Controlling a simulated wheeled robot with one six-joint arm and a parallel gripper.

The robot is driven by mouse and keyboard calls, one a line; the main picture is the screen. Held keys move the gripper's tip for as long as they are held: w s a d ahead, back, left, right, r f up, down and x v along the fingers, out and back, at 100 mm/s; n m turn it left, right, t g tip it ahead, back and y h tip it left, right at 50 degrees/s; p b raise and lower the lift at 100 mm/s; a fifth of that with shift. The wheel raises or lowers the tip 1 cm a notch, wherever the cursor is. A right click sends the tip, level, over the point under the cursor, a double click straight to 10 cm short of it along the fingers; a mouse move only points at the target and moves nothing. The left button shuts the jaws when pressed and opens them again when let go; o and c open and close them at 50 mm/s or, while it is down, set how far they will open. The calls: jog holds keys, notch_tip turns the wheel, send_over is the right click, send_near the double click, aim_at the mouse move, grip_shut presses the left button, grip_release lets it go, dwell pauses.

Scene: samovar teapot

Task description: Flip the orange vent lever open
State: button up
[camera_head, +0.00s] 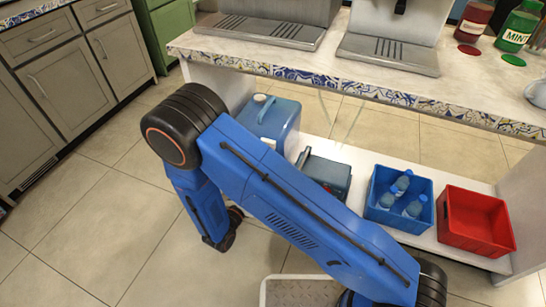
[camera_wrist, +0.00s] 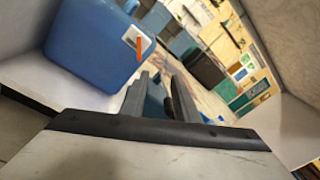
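The orange vent lever (camera_wrist: 139,45) shows in the wrist view, on a white patch at the right end of a blue container (camera_wrist: 90,45). In the head view a blue container (camera_head: 278,118) with a white cap stands on the low white shelf, partly behind my arm; its lever is not visible there. My gripper (camera_wrist: 164,80) shows in the wrist view with its two grey fingers apart and nothing seen between their tips. The fingertips appear below and right of the lever in the picture, not touching it.
A dark teal toolbox-like case (camera_head: 326,175), a blue crate (camera_head: 384,215) with bottles and a red crate (camera_head: 475,222) share the low shelf. The countertop (camera_head: 330,68) overhangs it. Floor at left is clear. A large pale surface (camera_wrist: 150,155) fills the wrist view's bottom.

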notch_tip(320, 180, down, 4)
jog(key=a+n+t+y, duration=0.1)
jog(key=a+n+y, duration=0.1)
jog(key=a+n, duration=0.1)
jog(key=x, duration=1.6)
jog(key=shift+w+d, duration=0.25)
jog(key=shift+d, duration=0.15)
grip_shut()
